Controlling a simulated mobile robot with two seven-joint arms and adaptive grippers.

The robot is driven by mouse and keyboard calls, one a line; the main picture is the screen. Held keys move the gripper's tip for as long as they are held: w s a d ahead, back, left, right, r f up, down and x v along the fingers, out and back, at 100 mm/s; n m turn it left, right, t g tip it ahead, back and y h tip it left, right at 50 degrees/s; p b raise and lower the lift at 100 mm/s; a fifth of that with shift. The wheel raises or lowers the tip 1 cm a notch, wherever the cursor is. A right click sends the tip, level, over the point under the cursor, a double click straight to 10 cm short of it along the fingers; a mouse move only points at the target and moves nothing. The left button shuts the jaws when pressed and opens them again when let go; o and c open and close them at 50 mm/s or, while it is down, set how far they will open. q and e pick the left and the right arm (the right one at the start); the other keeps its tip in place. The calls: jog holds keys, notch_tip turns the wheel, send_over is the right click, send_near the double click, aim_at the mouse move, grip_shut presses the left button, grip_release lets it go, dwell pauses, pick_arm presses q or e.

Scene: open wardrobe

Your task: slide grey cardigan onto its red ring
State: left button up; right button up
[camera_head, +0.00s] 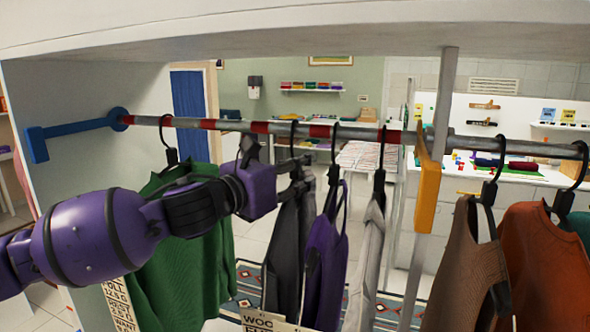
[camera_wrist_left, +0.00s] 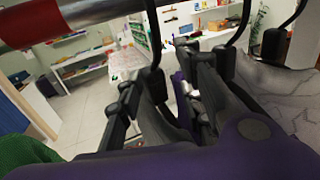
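A dark grey garment, which looks like the grey cardigan (camera_head: 288,255), hangs from the rail by a black hanger. Its hook sits on bare metal between two red rings, one to the left (camera_head: 259,127) and one to the right (camera_head: 320,131). My left gripper (camera_head: 298,173) is at this hanger's neck, below the rail. In the left wrist view the fingers (camera_wrist_left: 160,90) stand apart, with the black hanger neck between them. It is hard to see whether either finger touches it. My right gripper is not in view.
A green sweater (camera_head: 190,270) hangs to the left, partly behind my arm. A purple garment (camera_head: 326,265) and a light grey one (camera_head: 368,260) hang close on the right. An orange divider (camera_head: 428,190) and an upright post stand further right, before brown (camera_head: 465,265) and rust (camera_head: 545,260) garments.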

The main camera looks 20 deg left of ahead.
pick_arm(q)
jog(key=shift+f, duration=0.1)
grip_shut()
